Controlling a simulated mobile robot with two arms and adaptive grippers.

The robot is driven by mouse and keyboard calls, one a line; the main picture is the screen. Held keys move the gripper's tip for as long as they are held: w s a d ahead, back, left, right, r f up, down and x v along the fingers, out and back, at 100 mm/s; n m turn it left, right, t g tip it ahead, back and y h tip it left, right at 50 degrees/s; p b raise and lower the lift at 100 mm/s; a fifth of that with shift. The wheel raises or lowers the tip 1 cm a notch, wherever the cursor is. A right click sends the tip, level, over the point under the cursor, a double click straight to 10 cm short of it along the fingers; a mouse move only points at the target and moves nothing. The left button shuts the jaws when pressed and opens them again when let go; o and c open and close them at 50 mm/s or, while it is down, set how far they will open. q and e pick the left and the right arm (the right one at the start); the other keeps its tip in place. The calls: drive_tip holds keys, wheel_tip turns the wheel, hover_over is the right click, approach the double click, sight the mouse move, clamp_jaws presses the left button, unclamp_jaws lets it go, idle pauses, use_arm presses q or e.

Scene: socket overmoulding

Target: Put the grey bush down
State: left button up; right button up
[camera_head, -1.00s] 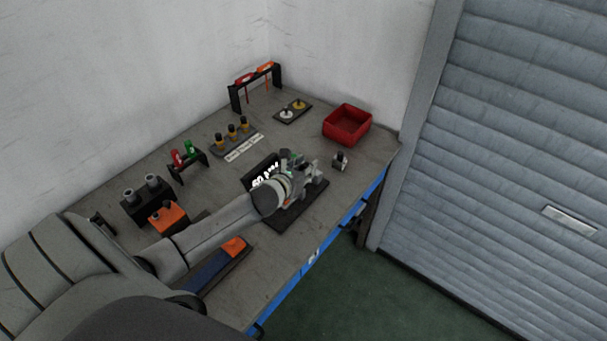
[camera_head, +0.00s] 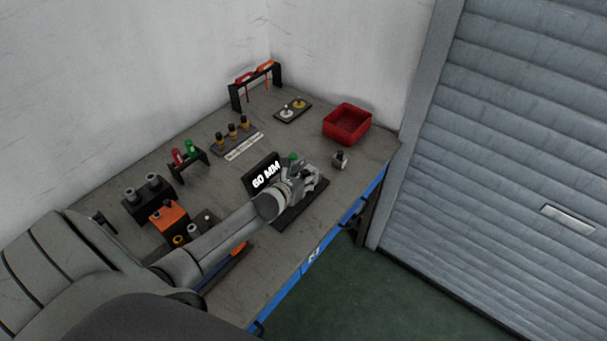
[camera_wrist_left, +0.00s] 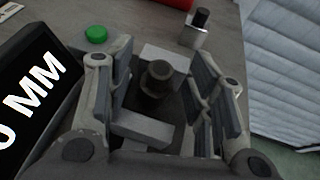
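In the left wrist view a dark grey bush (camera_wrist_left: 156,80) stands upright between the fingers of my left gripper (camera_wrist_left: 160,95). The fingers are apart, with a visible gap on both sides of the bush, so the gripper looks open. The bush sits over a fixture with pale grey blocks (camera_wrist_left: 140,128); its lower contact is hard to see. In the head view my left gripper (camera_head: 302,184) is low over the black base plate (camera_head: 289,222) in front of the 60 MM display (camera_head: 265,174), and hides the bush. My right gripper is not in view.
A green button (camera_wrist_left: 95,34) is beside the display. A small silver block with a dark top (camera_head: 340,160) and a red bin (camera_head: 347,124) stand beyond. An orange block (camera_head: 169,217) and a black holder with grey bushes (camera_head: 148,200) are at left. The bench's right edge is near.

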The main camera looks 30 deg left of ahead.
use_arm(q)
drive_tip(key=shift+r, duration=0.15)
drive_tip(key=v, duration=1.2)
drive_tip(key=shift+b, duration=0.4)
idle(0.3)
